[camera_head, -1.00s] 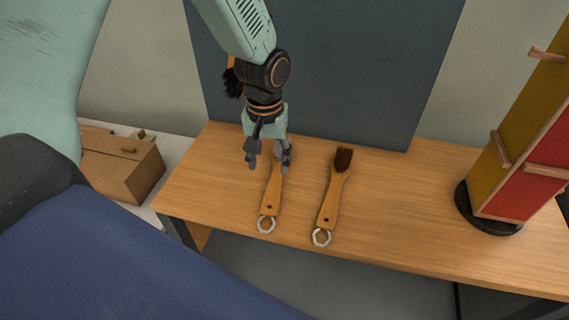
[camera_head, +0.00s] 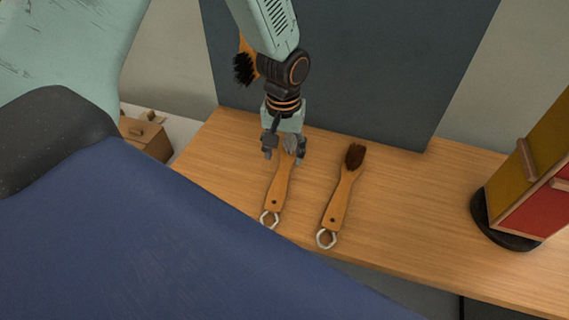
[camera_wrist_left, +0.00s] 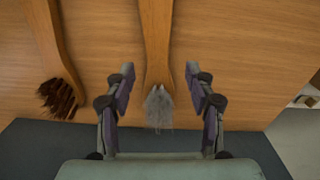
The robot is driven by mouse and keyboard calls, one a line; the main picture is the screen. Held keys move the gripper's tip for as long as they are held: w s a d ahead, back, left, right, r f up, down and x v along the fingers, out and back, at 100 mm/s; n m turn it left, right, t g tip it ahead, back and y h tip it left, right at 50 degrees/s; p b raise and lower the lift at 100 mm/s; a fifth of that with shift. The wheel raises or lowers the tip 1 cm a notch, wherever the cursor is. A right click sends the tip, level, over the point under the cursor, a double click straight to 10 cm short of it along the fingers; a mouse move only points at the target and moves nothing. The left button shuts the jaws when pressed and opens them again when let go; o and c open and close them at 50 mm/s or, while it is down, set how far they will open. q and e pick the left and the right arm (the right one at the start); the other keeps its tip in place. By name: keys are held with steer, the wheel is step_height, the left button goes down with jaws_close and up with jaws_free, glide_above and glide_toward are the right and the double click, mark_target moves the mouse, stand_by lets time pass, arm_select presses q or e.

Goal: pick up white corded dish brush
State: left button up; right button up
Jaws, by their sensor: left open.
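A brush with a wooden handle (camera_head: 279,189) and a whitish cord loop lies on the wooden table. Its grey-white bristles (camera_wrist_left: 159,108) show in the left wrist view. A second wooden brush (camera_head: 339,201), with brown bristles and a pale loop, lies to its right; its brown bristles (camera_wrist_left: 59,97) show at the left of the wrist view. My left gripper (camera_head: 284,157) is over the bristle end of the first brush and hides it in the head view. In the wrist view its open fingers (camera_wrist_left: 160,74) stand on both sides of the brush, with gaps. My right gripper is out of view.
A dark panel (camera_head: 380,75) rises behind the wooden table (camera_head: 420,210). A black-bristled brush (camera_head: 246,66) shows beside my left arm. A red and yellow stand (camera_head: 530,190) is at the right. A cardboard box (camera_head: 146,137) sits left.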

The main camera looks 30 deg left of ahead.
mark_target(287, 164)
arm_select(q)
steer(key=f, duration=0.2)
steer(key=w+f, duration=0.1)
steer(key=f, duration=0.1)
steer(key=shift+w+d, duration=0.1)
steer(key=shift+w, duration=0.05)
steer(key=shift+s+r, duration=0.2)
steer(key=shift+s, duration=0.2)
steer(key=shift+w+f, duration=0.2)
steer(key=shift+w, duration=0.15)
steer(key=c, duration=0.5)
steer(key=shift+s+r, duration=0.15)
steer(key=shift+s, duration=0.15)
steer(key=c, duration=0.6)
steer(key=shift+w, duration=0.3)
jaws_close()
step_height(287, 164, up, 10)
steer(key=p, duration=0.1)
steer(key=shift+s, duration=0.2)
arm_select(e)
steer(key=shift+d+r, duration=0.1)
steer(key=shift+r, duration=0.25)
